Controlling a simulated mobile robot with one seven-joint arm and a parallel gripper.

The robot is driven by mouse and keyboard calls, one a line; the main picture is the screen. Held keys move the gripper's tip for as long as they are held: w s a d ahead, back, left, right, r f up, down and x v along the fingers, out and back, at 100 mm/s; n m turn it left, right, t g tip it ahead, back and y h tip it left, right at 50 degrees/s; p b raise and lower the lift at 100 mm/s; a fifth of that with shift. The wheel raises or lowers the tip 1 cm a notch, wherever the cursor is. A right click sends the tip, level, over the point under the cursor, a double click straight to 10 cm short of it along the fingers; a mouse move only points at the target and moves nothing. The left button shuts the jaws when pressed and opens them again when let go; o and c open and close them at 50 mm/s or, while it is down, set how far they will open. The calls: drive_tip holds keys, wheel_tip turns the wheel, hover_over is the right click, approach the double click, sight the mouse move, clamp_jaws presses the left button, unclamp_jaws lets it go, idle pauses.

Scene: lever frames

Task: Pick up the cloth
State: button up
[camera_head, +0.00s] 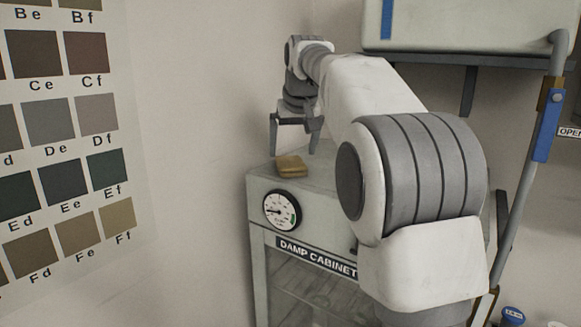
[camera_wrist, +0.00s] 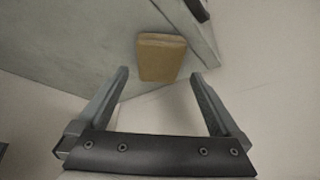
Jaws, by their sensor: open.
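The cloth (camera_head: 291,166) is a small tan folded pad lying on the top of the grey damp cabinet (camera_head: 262,184), near its front left edge. In the wrist view the cloth (camera_wrist: 161,58) lies past the fingertips, roughly centred between them. My gripper (camera_head: 294,150) is above the cabinet top, pointing down, close to the cloth. In the wrist view my gripper (camera_wrist: 160,75) has its two fingers wide apart with nothing between them. The fingers look apart from the cloth. None of the cloth's upper face is hidden in the wrist view.
A round gauge (camera_head: 282,210) sits on the cabinet front above the label "DAMP CABINET" (camera_head: 316,257). A wall-mounted box (camera_head: 460,25) hangs at upper right, with a pipe and blue lever (camera_head: 546,125) beside it. A colour chart (camera_head: 70,130) covers the left wall.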

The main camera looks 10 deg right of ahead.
sight(291, 162)
drive_tip(key=x, duration=0.5)
drive_tip(key=shift+w, duration=0.1)
drive_tip(key=shift+r, duration=0.1)
drive_tip(key=c, duration=1.3)
drive_tip(key=shift+o, duration=0.2)
drive_tip(key=shift+r, duration=0.1)
drive_tip(key=shift+r+p, duration=0.35)
drive_tip(key=shift+r, duration=0.2)
drive_tip(key=r, duration=0.1)
drive_tip(key=d+r, duration=0.1)
drive_tip(key=r, duration=0.1)
drive_tip(key=shift+s+r, duration=0.2)
drive_tip(key=s+d+r, duration=0.5)
drive_tip(key=d+r, duration=0.1)
drive_tip(key=d, duration=0.3)
drive_tip(key=shift+s+r, duration=0.15)
drive_tip(key=shift+s, duration=0.15)
